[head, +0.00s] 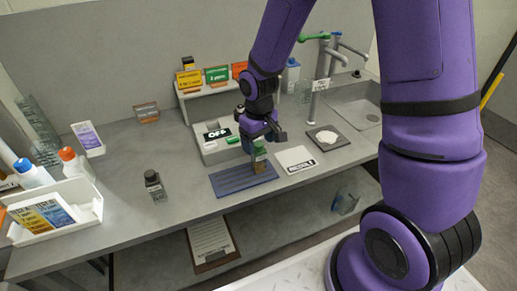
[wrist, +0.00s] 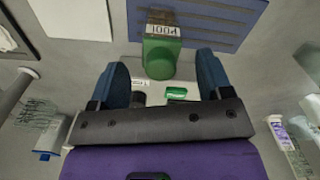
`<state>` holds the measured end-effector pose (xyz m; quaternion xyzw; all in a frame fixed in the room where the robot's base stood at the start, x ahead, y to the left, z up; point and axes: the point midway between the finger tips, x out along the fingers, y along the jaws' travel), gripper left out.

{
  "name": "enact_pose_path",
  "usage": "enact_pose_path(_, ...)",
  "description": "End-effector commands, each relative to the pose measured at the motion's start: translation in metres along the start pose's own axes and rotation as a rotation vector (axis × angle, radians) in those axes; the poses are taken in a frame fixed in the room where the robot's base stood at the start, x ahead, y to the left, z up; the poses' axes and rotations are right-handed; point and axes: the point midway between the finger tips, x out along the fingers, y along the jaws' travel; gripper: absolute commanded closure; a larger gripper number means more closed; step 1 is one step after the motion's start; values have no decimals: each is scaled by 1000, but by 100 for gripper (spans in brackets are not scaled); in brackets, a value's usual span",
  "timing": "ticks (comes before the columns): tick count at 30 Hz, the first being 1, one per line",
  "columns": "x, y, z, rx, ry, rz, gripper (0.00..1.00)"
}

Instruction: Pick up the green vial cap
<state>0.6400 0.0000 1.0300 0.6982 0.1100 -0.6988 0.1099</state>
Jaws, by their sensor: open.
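The green vial cap (wrist: 160,58) tops a small tan vial (wrist: 163,29) labelled "POOL" in the wrist view. In the head view the vial (head: 259,167) stands upright at the right end of a blue ribbed mat (head: 232,183). My gripper (head: 262,138) is right above it and covers part of the cap. In the wrist view my gripper (wrist: 162,60) is open, with one blue finger on each side of the cap and visible gaps to both.
A grey device (head: 212,155) with an "OFF" display stands just behind the mat; a small bright green part (wrist: 176,93) shows near it. A white card (head: 296,159) lies to the right. A dark bottle (head: 155,186) stands left, with free counter between.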

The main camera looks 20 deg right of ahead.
Motion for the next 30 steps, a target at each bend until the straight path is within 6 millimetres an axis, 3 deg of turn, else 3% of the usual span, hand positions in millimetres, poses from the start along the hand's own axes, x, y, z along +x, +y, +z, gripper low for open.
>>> enact_pose_path(4,12,-1,0,-2,0,0,28)
enact_pose_path(12,14,0,0,-2,2,0,28)
enact_pose_path(20,14,0,0,-1,2,0,84)
enact_pose_path(30,13,-1,-1,-1,2,0,85)
